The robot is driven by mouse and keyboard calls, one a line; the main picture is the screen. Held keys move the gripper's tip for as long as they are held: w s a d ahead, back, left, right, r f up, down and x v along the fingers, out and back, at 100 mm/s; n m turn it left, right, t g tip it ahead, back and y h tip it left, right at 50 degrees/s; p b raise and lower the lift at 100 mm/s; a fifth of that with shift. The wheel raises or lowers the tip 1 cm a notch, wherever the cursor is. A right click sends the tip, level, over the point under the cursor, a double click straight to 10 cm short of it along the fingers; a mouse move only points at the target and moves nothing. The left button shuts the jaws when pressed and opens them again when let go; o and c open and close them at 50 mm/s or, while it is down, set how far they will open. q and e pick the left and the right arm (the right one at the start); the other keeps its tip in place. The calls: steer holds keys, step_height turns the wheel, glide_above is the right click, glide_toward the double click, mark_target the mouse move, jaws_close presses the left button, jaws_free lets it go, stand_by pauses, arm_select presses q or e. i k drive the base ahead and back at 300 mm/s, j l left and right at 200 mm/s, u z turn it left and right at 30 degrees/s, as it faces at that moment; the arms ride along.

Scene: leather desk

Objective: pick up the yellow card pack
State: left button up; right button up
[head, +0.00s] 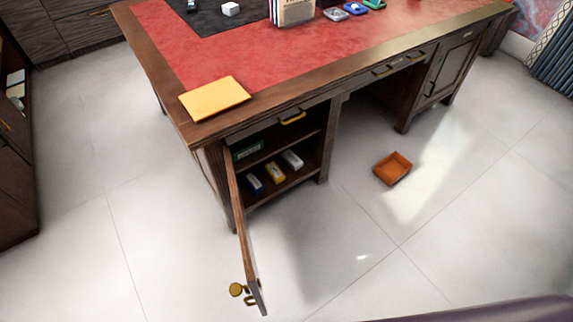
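The yellow card pack (275,174) is a small yellow box with a whitish part, on the lower shelf (262,194) of the desk's left cabinet. It stands between a blue-and-white pack (255,184) on its left and a white-grey pack (293,159) on its right. The cabinet door (243,238) is swung open towards the viewer. Neither of my grippers is in view.
A green box (247,149) is on the shelf above. A flat yellow folder-like item (214,98) lies on the desktop corner. An orange tray (393,168) sits on the floor to the right. The pale floor (310,270) in front is mostly clear.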

mark_target(273, 170)
steer(key=i+l, duration=0.15)
steer(key=l, duration=0.2)
steer(key=i+l+u, duration=0.1)
steer(key=l, duration=0.2)
steer(key=i+l, duration=0.2)
steer(key=l, duration=0.15)
steer(key=i+l+u, duration=0.15)
steer(key=l, duration=0.2)
